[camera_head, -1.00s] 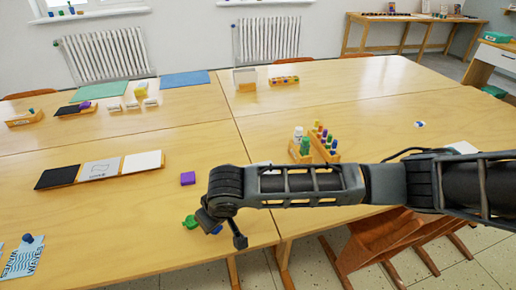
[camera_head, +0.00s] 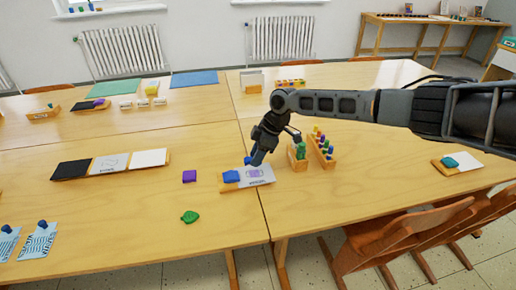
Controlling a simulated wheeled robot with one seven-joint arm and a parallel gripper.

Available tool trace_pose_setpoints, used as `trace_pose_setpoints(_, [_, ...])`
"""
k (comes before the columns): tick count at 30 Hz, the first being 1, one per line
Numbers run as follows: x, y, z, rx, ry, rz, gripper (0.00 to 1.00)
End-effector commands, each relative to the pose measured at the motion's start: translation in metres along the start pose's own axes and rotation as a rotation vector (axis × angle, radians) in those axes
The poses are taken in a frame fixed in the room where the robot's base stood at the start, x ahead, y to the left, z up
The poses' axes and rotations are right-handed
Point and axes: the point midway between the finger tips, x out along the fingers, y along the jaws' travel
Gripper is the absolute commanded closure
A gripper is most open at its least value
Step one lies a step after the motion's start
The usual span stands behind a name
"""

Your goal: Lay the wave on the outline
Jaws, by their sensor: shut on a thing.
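My gripper (camera_head: 263,153) is above the back of a card stand near the table's middle seam. It is shut on a small blue piece (camera_head: 256,160), which seems to be the wave; its shape is mostly hidden. Below it, the stand's white card (camera_head: 265,178) bears a purplish printed figure and small lettering. Whether the piece touches the card is unclear. Another stand to the left has a grey card (camera_head: 111,164) with a thin dark outline.
A purple block (camera_head: 189,176) and a green leaf-like piece (camera_head: 190,217) lie left of the card stand. Wooden racks with coloured pegs (camera_head: 322,148) stand close at its right. Blue wave-lettered cards (camera_head: 38,241) lie far left.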

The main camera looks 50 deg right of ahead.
Motion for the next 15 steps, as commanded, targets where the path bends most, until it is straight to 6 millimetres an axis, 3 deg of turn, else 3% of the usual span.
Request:
trace_pose_setpoints(5, [-0.008, 0.011, 0.002, -0.024, -0.001, -0.011, 0.94])
trace_pose_setpoints(15, [0.009, 0.010, 0.009, -0.024, -0.001, -0.012, 0.94])
